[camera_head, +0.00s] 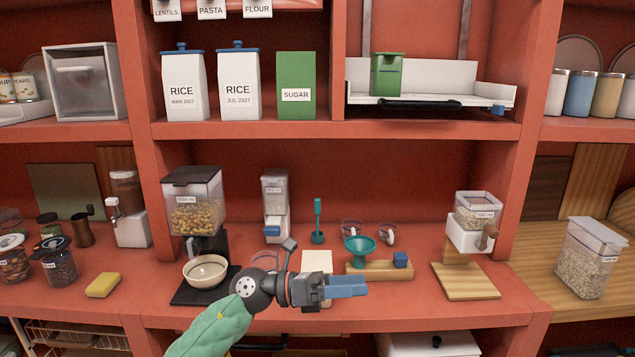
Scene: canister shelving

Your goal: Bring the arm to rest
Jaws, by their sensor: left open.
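My left arm, in a green padded sleeve, reaches in from the lower middle of the head view. My left gripper (350,287) has blue fingers pointing right, in front of the middle shelf. It is open, and I see nothing between its fingers. It covers part of a cream block or card (317,262) behind it. A wooden stand with a teal funnel (359,250) is just behind the fingertips; I cannot tell whether they touch. My right gripper is not in view.
A cream bowl (206,271) sits under a pasta dispenser (193,205) left of my gripper. A grain dispenser (478,220) on a wooden base stands to the right. A yellow sponge (103,285) lies further left. Rice boxes (184,85) stand on the shelf above.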

